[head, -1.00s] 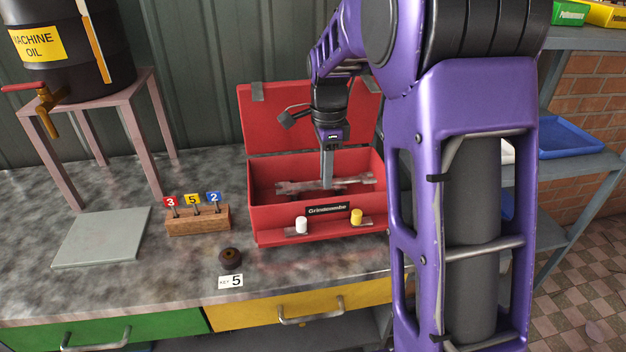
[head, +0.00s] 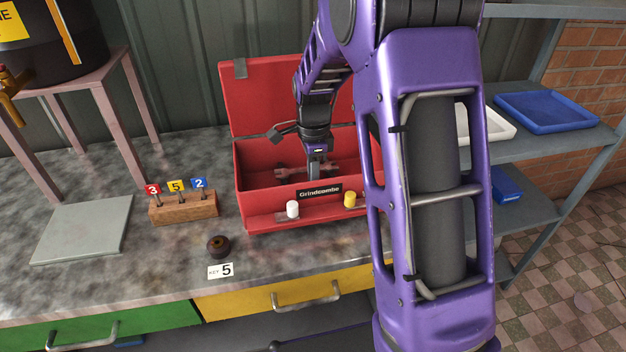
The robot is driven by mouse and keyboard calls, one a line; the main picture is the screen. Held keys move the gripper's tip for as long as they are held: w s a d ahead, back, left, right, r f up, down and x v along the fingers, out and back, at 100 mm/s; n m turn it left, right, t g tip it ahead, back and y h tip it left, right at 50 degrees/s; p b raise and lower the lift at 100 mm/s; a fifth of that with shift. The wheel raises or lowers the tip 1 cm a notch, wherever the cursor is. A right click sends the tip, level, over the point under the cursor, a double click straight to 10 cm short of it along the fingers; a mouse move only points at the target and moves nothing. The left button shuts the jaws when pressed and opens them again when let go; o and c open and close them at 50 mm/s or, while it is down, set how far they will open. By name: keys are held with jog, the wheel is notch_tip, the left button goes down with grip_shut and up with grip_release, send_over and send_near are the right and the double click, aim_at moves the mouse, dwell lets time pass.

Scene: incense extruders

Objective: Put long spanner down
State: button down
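The long spanner (head: 290,172) is a dull reddish-grey bar inside the open red toolbox (head: 262,208), lying roughly level from left to right. My gripper (head: 316,176) reaches down into the toolbox from above, with its fingers at the middle of the spanner. It appears shut on the spanner. The fingertips and the spanner's underside are partly hidden, and I cannot tell whether the spanner touches the toolbox floor. The toolbox lid stands up at the back.
A white knob (head: 292,209) and a yellow knob (head: 350,199) are on the toolbox front. A wooden block (head: 183,208) with numbered tags, a dark ring (head: 218,246) and a grey plate (head: 82,228) are to the left. Shelves (head: 540,150) stand at right.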

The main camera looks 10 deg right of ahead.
jog(key=shift+f, duration=0.2)
jog(key=c, duration=1.2)
grip_release()
jog(key=shift+c, duration=0.2)
jog(key=o, duration=0.5)
notch_tip(320, 180, up, 12)
jog(key=shift+r+p, duration=0.15)
jog(key=shift+p, duration=0.6)
